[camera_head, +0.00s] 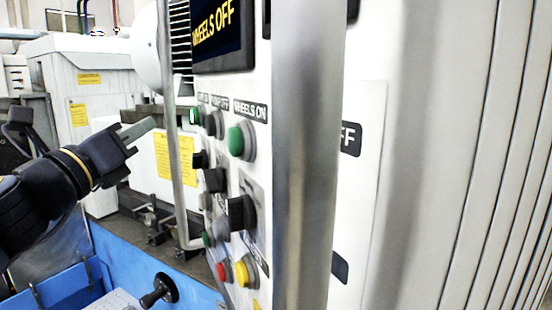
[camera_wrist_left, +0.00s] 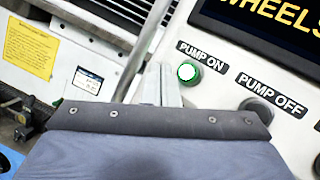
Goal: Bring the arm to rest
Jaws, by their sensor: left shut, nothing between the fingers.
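My left gripper (camera_head: 140,128) comes in from the left in the head view, with its fingers shut and nothing between them. Its fingertips point at the control panel (camera_head: 262,185) and sit left of the panel's metal handle, apart from the buttons in that view. In the left wrist view the closed fingers (camera_wrist_left: 161,84) show just left of the lit green PUMP ON button (camera_wrist_left: 187,72). I cannot tell how far the fingertips are from the panel. My right gripper is not in view.
The display (camera_head: 222,35) reads WHEELS OFF. A green WHEELS ON button (camera_head: 241,141), a red button (camera_head: 222,271) and a yellow button (camera_head: 242,273) are on the panel. A thick metal post (camera_head: 307,150) stands in front. A blue bin (camera_head: 65,285) is lower left.

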